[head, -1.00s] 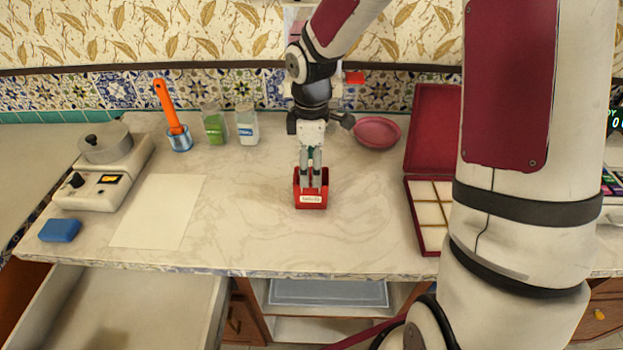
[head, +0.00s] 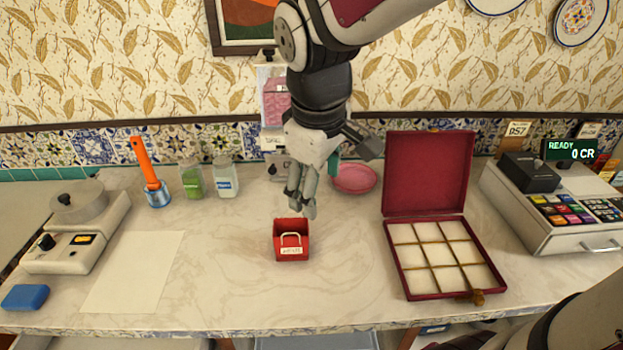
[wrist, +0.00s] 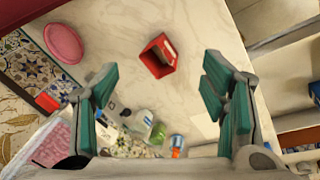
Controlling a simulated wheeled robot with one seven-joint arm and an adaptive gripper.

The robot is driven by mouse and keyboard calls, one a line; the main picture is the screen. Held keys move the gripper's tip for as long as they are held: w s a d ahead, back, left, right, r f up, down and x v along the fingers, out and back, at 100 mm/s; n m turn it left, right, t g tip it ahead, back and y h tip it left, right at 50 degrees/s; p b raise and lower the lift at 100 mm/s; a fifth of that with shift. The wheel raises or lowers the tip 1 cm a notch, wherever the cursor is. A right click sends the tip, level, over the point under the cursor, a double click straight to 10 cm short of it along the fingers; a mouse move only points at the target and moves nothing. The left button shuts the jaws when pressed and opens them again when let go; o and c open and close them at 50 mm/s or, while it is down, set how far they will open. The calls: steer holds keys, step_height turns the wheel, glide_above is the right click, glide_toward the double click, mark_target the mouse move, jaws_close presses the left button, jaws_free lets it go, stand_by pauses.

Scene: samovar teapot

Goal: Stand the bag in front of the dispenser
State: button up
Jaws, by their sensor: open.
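The red bag (head: 291,252), with a pale handle and a small label, stands upright on the marble counter. Its open top shows in the wrist view (wrist: 160,58). The dispenser (head: 272,103), tall with pink contents, stands behind it against the tiled wall. My arm partly hides the dispenser; its pink part is at the lower left of the wrist view (wrist: 50,150). My gripper (head: 302,208) is open and empty above and slightly behind the bag, apart from it. In the wrist view the bag appears between and beyond the spread green-padded fingers (wrist: 160,78).
A pink plate (head: 354,179) is right of my gripper. An open maroon box (head: 392,260) and a cash register (head: 530,215) are farther right. Counter around the bag is clear.

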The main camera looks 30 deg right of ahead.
steer(key=s+r+m+t+y, duration=0.1)
steer(key=s+r+m+t, duration=0.1)
steer(key=s+m, duration=0.4)
steer(key=s+r, duration=0.1)
steer(key=s, duration=0.4)
steer(key=shift+s+a+r, duration=0.15)
steer(key=shift+s+a, duration=0.1)
steer(key=shift+a, duration=0.05)
